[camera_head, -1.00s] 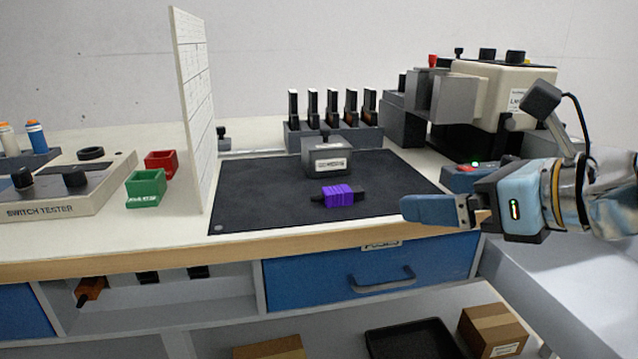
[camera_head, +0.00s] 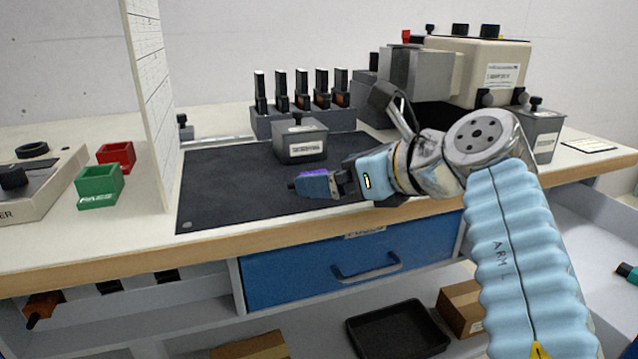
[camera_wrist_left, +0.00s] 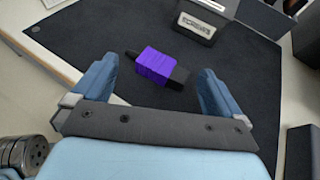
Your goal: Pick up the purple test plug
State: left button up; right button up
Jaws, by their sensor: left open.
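The purple test plug (camera_wrist_left: 153,66) has a ribbed purple body and black ends and lies on the dark mat (camera_wrist_left: 95,28). In the wrist view it sits ahead of and between the spread blue fingers of my left gripper (camera_wrist_left: 158,72), with clear gaps on both sides. In the head view my left gripper (camera_head: 318,184) reaches in from the right, low over the mat. Its near finger hides most of the plug; a purple strip (camera_head: 313,172) shows above it. My left gripper is open and empty. My right gripper is not in view.
A grey box labelled SCREWS (camera_head: 300,142) stands just behind the plug. A rack of several black pieces (camera_head: 300,118) is farther back. A white upright panel (camera_head: 152,90) borders the mat's left, with green (camera_head: 100,187) and red (camera_head: 116,156) bins beyond.

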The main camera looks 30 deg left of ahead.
pick_arm(q)
jog(key=x, duration=0.2)
jog(key=shift+w+a+f, duration=0.1)
jog(key=shift+a+f, duration=0.1)
jog(key=shift+a, duration=0.1)
jog(key=c, duration=1)
jog(key=shift+r, duration=0.1)
jog(key=shift+c, duration=0.2)
